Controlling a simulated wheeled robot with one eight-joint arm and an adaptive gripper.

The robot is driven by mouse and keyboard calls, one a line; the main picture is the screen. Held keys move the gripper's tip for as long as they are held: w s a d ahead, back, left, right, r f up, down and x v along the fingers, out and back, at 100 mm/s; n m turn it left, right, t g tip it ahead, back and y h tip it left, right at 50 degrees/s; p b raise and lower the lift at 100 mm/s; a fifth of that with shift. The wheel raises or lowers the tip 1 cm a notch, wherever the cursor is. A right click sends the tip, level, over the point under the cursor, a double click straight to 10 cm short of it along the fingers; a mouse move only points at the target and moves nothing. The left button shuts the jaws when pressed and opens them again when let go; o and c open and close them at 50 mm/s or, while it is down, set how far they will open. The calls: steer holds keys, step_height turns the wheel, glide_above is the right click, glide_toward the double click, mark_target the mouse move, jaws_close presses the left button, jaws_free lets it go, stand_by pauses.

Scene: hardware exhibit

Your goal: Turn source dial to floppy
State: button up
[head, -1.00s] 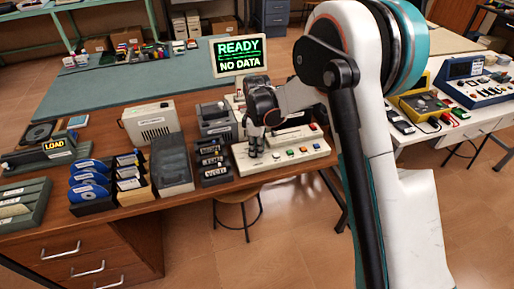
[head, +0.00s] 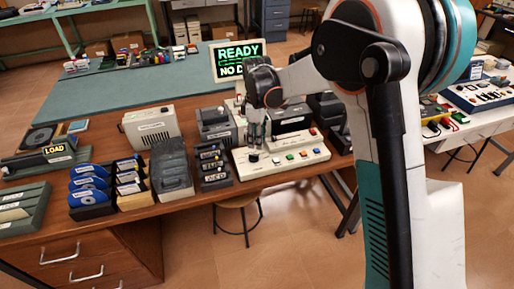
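The control panel (head: 283,166) is a cream box on the wooden desk, with several coloured buttons along its front. A small black dial (head: 253,157) sits at its left end; its pointer and label are too small to read. My gripper (head: 256,143) points down just above the dial and appears apart from it. Its fingers are small and dark, and whether they are open or shut is unclear.
A rack of labelled black cartridges (head: 213,168) stands close left of the panel. Farther left are a grey case (head: 172,170), blue discs in holders (head: 88,183) and a LOAD device (head: 50,155). Dark boxes stand behind the panel. The green mat (head: 130,92) has free room.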

steer(key=shift+r, duration=2.4)
steer(key=s+d+r+m+t, duration=0.4)
steer(key=s+d+r+m, duration=0.3)
steer(key=s+d+r, duration=0.55)
steer(key=s+d+f+m+t, duration=0.1)
steer(key=s+d+m, duration=0.2)
steer(key=s, duration=0.6)
steer(key=s+d+f+m+t, duration=0.1)
steer(key=s+d+m+t, duration=0.1)
steer(key=s+m, duration=0.3)
steer(key=s, duration=0.4)
steer(key=shift+s+d, duration=0.15)
steer(key=shift+d, duration=0.25)
